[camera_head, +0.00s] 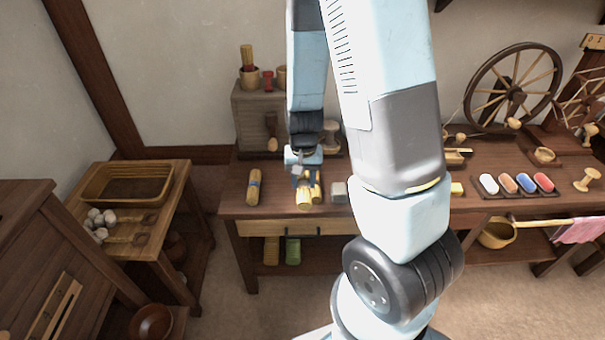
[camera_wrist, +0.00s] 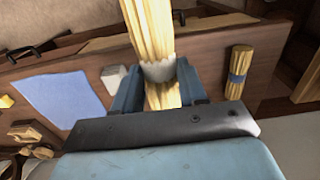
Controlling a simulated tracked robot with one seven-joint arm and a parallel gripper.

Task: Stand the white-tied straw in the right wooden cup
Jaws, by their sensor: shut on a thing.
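The white-tied straw (camera_wrist: 151,32) is a pale yellow bundle with a white band. My gripper (camera_wrist: 159,88) is shut on it near the band, one finger on each side. In the head view the straw's end (camera_head: 304,201) shows below my gripper (camera_head: 304,178), over the front of the table. Whether the straw touches the table I cannot tell. A wooden cup (camera_head: 282,77) stands on the grey-brown chest at the back, partly hidden by my arm. Another wooden cup (camera_head: 250,78) to its left holds an upright straw bundle.
A blue-tied straw (camera_head: 254,188) lies on the table to the left of my gripper. It also shows in the wrist view (camera_wrist: 238,70). A pale block (camera_head: 338,192) lies right of the gripper.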

